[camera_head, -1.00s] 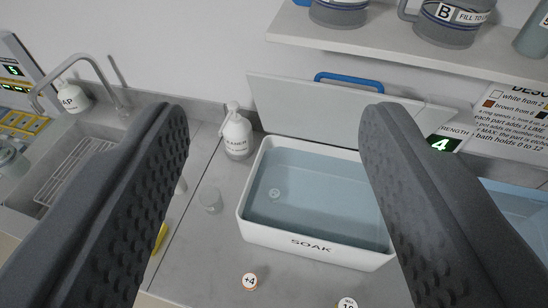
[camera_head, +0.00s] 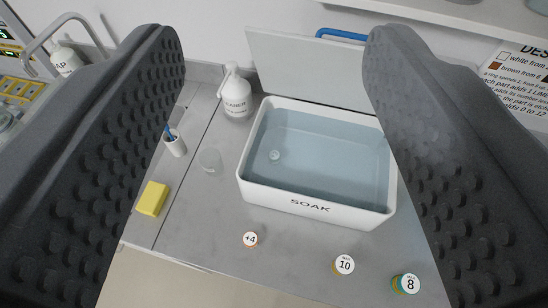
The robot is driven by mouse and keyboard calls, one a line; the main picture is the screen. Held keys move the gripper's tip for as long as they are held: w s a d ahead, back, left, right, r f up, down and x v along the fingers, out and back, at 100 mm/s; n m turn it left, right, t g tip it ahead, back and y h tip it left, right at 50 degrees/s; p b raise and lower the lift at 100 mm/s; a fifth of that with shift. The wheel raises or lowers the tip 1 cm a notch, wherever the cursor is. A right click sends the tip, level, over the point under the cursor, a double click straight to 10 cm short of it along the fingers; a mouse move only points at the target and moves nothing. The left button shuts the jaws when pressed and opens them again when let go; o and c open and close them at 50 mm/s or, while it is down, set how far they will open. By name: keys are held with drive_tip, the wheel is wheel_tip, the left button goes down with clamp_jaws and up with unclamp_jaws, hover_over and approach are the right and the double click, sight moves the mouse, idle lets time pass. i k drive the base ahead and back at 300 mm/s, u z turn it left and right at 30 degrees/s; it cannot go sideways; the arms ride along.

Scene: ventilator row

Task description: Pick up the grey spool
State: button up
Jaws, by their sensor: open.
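My gripper (camera_head: 272,42) is open and empty, its two dark grey fingers spread wide on either side of the view. Between them stands the white SOAK bath (camera_head: 310,208), full of bluish liquid. A small pale grey round piece (camera_head: 274,154) shows in the bath, toward its left side. A small grey, cloudy cylinder (camera_head: 210,160) stands on the counter left of the bath. I cannot tell for sure which of these is the grey spool. Neither is touched by the fingers.
A white cleaner bottle (camera_head: 235,95) stands behind the cylinder. A raised lid (camera_head: 300,75) is behind the bath. A white cup (camera_head: 174,143) and yellow sponge (camera_head: 152,199) lie left. Round-labelled pieces marked +4 (camera_head: 250,239), 10 (camera_head: 344,265) and 8 (camera_head: 408,284) are in front.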

sight(344, 265)
drive_tip(key=z, duration=0.3)
drive_tip(key=k, duration=0.9)
drive_tip(key=z, duration=0.15)
